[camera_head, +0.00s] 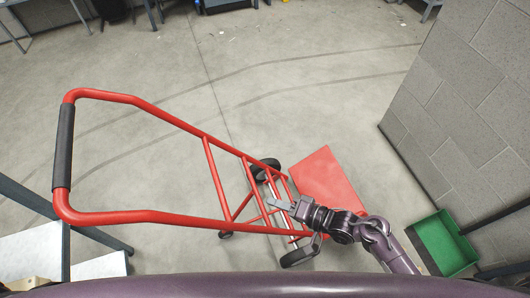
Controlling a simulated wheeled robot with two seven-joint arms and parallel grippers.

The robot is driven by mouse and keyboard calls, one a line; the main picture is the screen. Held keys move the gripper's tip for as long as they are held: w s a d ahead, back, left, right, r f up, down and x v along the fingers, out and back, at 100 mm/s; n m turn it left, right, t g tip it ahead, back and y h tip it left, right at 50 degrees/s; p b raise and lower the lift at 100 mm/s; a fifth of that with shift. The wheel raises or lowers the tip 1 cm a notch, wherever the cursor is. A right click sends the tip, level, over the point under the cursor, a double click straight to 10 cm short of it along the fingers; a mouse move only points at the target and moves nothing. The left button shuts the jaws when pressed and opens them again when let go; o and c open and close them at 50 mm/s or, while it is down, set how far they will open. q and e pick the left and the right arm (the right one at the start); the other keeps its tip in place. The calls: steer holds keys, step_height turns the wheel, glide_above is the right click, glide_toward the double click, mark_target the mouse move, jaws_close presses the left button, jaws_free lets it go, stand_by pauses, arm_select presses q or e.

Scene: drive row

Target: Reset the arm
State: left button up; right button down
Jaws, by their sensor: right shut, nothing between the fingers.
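My right gripper (281,202) shows in the head view at the lower middle. Its arm comes in from the lower right and the fingers point left. The fingers are shut with nothing between them. The gripper overlaps the frame of a red hand truck (222,180) in the picture, and I cannot tell whether it touches it. My left gripper is not in view.
The hand truck has a black grip (64,147), black wheels (300,253) and a red plate (326,180). A green bin (444,243) stands by a grey block wall (470,110) on the right. Open concrete floor (300,70) lies beyond.

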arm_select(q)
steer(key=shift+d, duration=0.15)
arm_select(e)
steer(key=s+d+f+h, duration=0.3)
steer(key=d+f, duration=0.1)
steer(key=f, duration=0.4)
steer(key=s+d+f+n+g+h, duration=0.1)
steer(key=s+d+f+h, duration=0.2)
steer(key=f, duration=0.5)
steer(key=s+d+f+h, duration=0.25)
steer(key=d+f, duration=0.25)
steer(key=f, duration=0.3)
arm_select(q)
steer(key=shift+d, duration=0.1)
arm_select(e)
steer(key=s+d+f+n+g+h, duration=0.2)
steer(key=s+f, duration=0.3)
steer(key=s, duration=0.4)
steer(key=s+d+f+n+g+h, duration=0.1)
steer(key=s+d+f+g+h, duration=0.2)
steer(key=s, duration=0.7)
step_height(320, 180, down, 2)
steer(key=shift+s+d+f+n, duration=0.2)
steer(key=shift+d+n, duration=0.2)
steer(key=shift+d, duration=0.75)
